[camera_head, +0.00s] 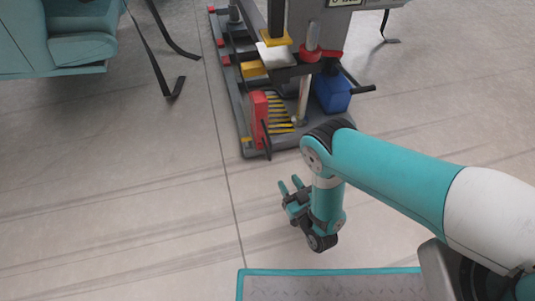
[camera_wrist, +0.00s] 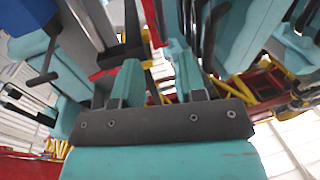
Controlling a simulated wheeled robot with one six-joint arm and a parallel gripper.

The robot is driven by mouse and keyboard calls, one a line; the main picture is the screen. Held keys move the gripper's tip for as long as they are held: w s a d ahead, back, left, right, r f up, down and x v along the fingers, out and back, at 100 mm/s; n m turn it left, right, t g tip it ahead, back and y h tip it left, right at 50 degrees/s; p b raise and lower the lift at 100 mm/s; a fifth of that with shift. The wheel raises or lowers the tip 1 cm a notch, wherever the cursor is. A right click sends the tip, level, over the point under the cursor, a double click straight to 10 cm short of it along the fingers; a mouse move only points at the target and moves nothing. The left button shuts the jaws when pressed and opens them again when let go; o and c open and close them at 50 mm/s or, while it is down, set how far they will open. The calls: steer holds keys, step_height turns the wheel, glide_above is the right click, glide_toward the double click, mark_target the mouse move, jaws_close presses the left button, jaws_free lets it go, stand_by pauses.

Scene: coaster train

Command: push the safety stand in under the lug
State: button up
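A red upright piece (camera_head: 258,119) with a black handle stands on the front left of a grey base, beside yellow stripes; I take it to be the safety stand, but cannot be sure. Above and behind it, a yellow-edged plate (camera_head: 276,39) sits over a pale block (camera_head: 275,56); which part is the lug I cannot tell. My gripper (camera_head: 291,186) is open and empty, low over the floor in front of the base and apart from it. In the wrist view its two teal fingers (camera_wrist: 157,72) stand apart with nothing between them.
The grey base (camera_head: 238,113) carries a chrome post with a red collar (camera_head: 312,52), a blue box (camera_head: 331,92) and a black pedal-like bar at its right. Teal seats (camera_head: 78,50) with hanging black straps are at upper left.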

steer(key=b+x, duration=1)
steer(key=x, duration=0.4)
steer(key=shift+d+f, duration=0.1)
steer(key=shift+f, duration=0.1)
steer(key=shift+w+a+r+b, duration=0.25)
steer(key=shift+w+a+b, duration=0.05)
steer(key=shift+w, duration=0.1)
jaws_close()
